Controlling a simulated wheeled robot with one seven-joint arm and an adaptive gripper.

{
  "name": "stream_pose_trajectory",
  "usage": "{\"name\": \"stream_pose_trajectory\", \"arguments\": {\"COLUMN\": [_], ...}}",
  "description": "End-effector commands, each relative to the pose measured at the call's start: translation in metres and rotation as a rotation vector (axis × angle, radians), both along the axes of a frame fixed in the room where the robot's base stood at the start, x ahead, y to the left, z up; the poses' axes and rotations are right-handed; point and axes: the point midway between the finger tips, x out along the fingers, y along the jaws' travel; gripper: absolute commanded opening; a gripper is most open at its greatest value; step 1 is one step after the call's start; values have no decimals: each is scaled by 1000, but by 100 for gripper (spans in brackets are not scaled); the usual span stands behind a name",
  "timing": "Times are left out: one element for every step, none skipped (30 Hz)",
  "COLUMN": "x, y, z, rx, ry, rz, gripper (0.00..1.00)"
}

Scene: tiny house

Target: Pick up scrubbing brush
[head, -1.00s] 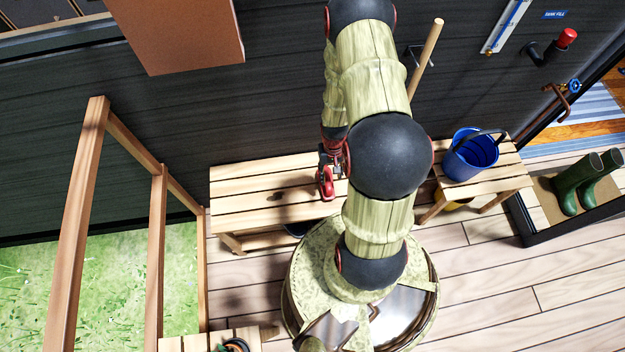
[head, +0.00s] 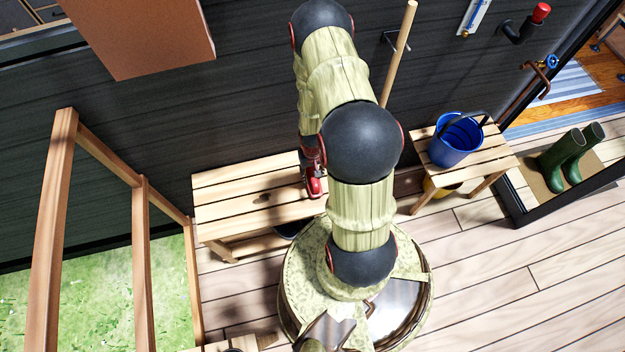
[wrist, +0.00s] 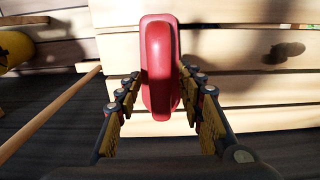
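The red scrubbing brush (head: 314,187) shows over the slatted wooden bench (head: 230,200), partly hidden by my arm. In the wrist view the brush (wrist: 160,65) is close to the camera, its long red back in line with my fingers. The bench slats lie beyond the brush. The brush's bristles are hidden. In the head view my gripper is mostly hidden behind my arm.
A blue bucket (head: 456,139) stands on a small slatted stool (head: 490,160) at the right. A wooden pole (head: 400,55) leans by the dark wall. Green boots (head: 570,160) stand farther right. A wooden frame (head: 50,220) rises at the left. Plank floor is clear at the lower right.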

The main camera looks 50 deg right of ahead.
Motion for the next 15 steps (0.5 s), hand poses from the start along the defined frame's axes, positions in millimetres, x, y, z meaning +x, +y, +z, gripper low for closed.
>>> {"name": "stream_pose_trajectory", "arguments": {"x": [0,0,0,0,0,0,0,0,0,0,0,0,0,0,0], "y": [0,0,0,0,0,0,0,0,0,0,0,0,0,0,0], "z": [1,1,1,1,1,2,2,2,2,2,2,2,2,2,2], "rx": [-1,-1,-1,-1,-1,-1,-1,-1,-1,-1,-1,-1,-1,-1,-1], "ry": [-1,-1,-1,-1,-1,-1,-1,-1,-1,-1,-1,-1,-1,-1,-1], "rz": [0,0,0,0,0,0,0,0,0,0,0,0,0,0,0], "gripper": [38,38,38,38,37,35,33,31,29,27,26,23,22,20,18]}}
